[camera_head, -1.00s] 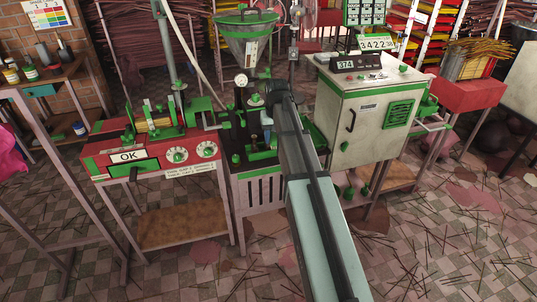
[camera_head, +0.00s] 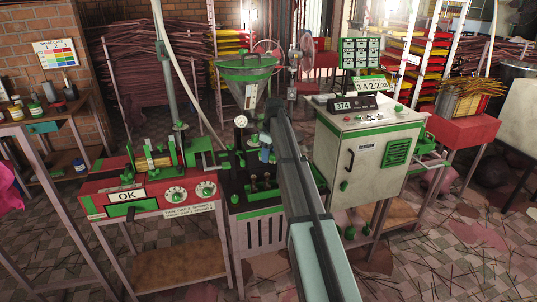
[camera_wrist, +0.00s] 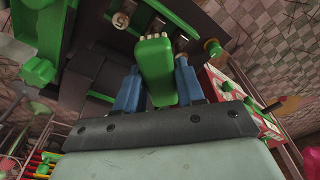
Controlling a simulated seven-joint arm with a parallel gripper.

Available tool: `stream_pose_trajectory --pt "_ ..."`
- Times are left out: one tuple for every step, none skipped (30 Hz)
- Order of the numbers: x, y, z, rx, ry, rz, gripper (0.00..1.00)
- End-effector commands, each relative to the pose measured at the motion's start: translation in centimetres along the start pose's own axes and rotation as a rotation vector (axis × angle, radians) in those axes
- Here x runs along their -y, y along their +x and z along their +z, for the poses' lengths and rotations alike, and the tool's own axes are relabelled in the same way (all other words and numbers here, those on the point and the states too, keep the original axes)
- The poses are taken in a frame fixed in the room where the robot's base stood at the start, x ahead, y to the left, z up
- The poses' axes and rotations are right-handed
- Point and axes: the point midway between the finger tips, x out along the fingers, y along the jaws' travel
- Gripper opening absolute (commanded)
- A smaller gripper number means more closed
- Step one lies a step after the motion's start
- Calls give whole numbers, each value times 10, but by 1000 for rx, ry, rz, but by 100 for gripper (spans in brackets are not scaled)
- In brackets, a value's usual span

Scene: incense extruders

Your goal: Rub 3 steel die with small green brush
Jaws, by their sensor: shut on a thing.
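My gripper (camera_wrist: 158,92) has two blue fingers shut on the small green brush (camera_wrist: 155,62), whose green body fills the gap between them in the wrist view. Other slots lie partly hidden behind the brush. In the head view, my gripper (camera_head: 266,147) is above the black and green middle station, with small dark upright pieces (camera_head: 262,183) below it, too small to identify.
A red machine (camera_head: 150,205) marked OK stands at the left and a white cabinet (camera_head: 365,150) with green trim at the right. A green-rimmed hopper (camera_head: 247,72) and a round gauge (camera_head: 240,121) stand behind the middle station. Sticks litter the floor.

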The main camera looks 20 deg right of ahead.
Motion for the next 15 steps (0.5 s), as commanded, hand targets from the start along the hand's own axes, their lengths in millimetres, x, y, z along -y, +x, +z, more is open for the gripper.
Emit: stream_pose_trajectory --pt "0 2 0 0 -1 0 14" --pt "0 4 1 0 -2 0 14" --pt "0 6 1 0 -1 0 14" --pt "0 8 1 0 -1 1 14" --pt "0 11 1 0 -1 1 14" --pt "0 14 2 0 -1 0 14" --pt "0 17 2 0 0 0 14" --pt "0 20 3 0 0 0 14" --pt "0 24 3 1 0 -1 14" --pt "0 26 4 1 0 -1 14" --pt "0 29 4 1 0 -1 14" --pt "0 32 4 1 0 0 14" --pt "0 35 4 0 0 0 14" --pt "0 38 5 0 0 0 14" --pt "0 41 5 0 1 0 14"
